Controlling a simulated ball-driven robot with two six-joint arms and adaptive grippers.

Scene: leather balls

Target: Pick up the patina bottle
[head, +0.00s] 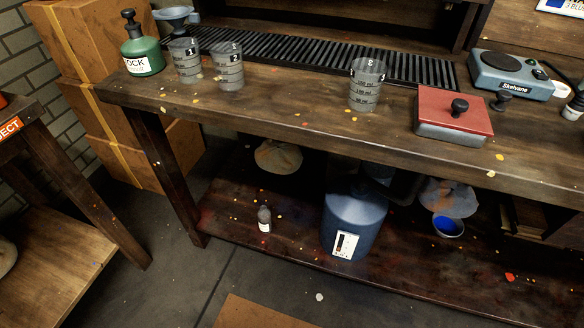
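No bottle has a label that I can read as patina. A green bottle (142,52) with a black cap stands upright at the bench's left end, its white label partly reading "OCK". A small grey bottle (264,219) with a white label stands upright on the lower shelf. A large blue jug (353,221) with a white label stands to its right on that shelf. Neither of my grippers is in view.
The dark wooden bench (300,110) holds clear numbered cups (367,88), a red-lidded box (452,112) and a grey hot plate (508,73). A blue bowl (448,227) is on the lower shelf. Cardboard boxes (103,60) are stacked at left. Some floor (165,262) is clear.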

